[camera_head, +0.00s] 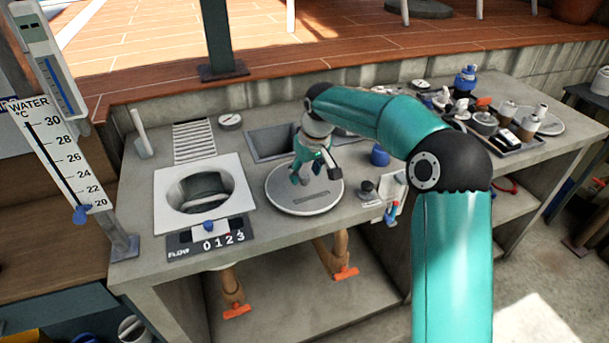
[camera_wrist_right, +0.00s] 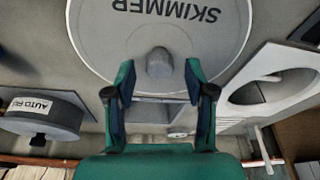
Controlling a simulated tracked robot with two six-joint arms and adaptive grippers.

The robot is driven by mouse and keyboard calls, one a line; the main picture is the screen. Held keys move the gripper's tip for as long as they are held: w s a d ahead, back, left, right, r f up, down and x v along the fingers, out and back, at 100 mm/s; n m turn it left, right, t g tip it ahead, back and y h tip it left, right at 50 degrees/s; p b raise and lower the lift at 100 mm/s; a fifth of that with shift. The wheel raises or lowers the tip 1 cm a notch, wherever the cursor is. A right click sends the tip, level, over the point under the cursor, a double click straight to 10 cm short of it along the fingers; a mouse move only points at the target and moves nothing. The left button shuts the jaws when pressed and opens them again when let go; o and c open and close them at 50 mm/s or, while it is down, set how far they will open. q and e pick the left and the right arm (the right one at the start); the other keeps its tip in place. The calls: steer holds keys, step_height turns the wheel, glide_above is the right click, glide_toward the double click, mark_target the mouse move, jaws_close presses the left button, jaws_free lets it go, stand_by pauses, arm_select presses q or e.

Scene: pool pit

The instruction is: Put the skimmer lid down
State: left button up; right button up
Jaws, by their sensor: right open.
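The skimmer lid (camera_head: 290,204) is a round grey disc lying flat on the concrete counter, right of the skimmer opening (camera_head: 168,215), a white square plate with a round hole. In the right wrist view the lid (camera_wrist_right: 205,40) fills the top, with the word SKIMMER upside down and a grey knob (camera_wrist_right: 159,63). My right gripper (camera_head: 313,178) is over the lid, pointing down. In the wrist view its open fingers (camera_wrist_right: 160,80) stand on either side of the knob, with gaps visible. The gripper hides part of the lid in the head view. My left gripper is not in view.
A FLOW panel (camera_head: 207,240) stands in front of the opening, and a water thermometer (camera_head: 60,150) at the left. A recessed basin (camera_head: 270,143) lies behind the lid. A blue cup (camera_head: 380,155) and a crowded tray (camera_head: 512,146) are to the right.

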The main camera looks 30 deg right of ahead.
mark_target(312, 192)
steer(key=v, duration=1)
